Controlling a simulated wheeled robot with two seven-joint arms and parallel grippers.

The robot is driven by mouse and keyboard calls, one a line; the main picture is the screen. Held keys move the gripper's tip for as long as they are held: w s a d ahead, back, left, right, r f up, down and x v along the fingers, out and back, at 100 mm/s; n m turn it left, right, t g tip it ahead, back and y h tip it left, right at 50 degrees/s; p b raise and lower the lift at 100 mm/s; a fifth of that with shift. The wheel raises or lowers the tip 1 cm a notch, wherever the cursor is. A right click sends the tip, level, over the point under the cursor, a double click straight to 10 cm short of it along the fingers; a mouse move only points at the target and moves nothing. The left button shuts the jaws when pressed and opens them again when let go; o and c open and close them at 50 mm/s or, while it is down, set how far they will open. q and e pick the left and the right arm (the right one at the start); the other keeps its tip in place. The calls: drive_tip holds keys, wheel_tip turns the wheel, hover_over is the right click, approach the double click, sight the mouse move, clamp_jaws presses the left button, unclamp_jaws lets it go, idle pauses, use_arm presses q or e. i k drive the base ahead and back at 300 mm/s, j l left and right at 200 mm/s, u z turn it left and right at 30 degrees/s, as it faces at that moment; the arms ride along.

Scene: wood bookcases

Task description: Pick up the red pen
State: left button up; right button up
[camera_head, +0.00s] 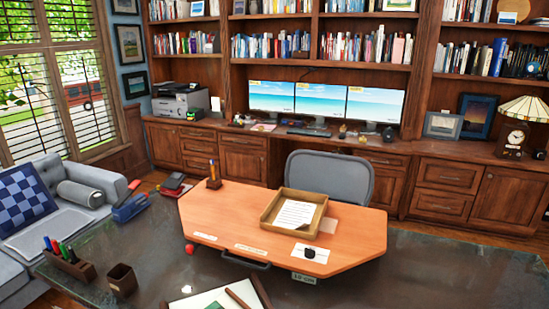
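A dark wooden pen holder (72,268) stands at the lower left on the dark glossy surface. Several pens stand upright in it, close together. One looks like the red pen (55,246), between a dark pen (47,243) and a green pen (62,249); it is small, and its lower part is hidden in the holder. Neither of my grippers shows in the head view.
A small dark cup (122,280) stands right of the holder. A blue stapler-like object (130,208) lies behind. An orange wooden desk (345,235) carries a paper tray (268,213). A sofa (95,178) stands left. The dark surface between cup and desk is mostly clear.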

sight(54, 242)
drive_tip(key=u, duration=0.5)
drive_tip(key=i+j+u, duration=0.65)
drive_tip(key=i+u, duration=0.15)
drive_tip(key=i, duration=0.15)
drive_tip(key=i+j+u, duration=0.1)
drive_tip(key=i, duration=0.35)
drive_tip(key=j, duration=0.1)
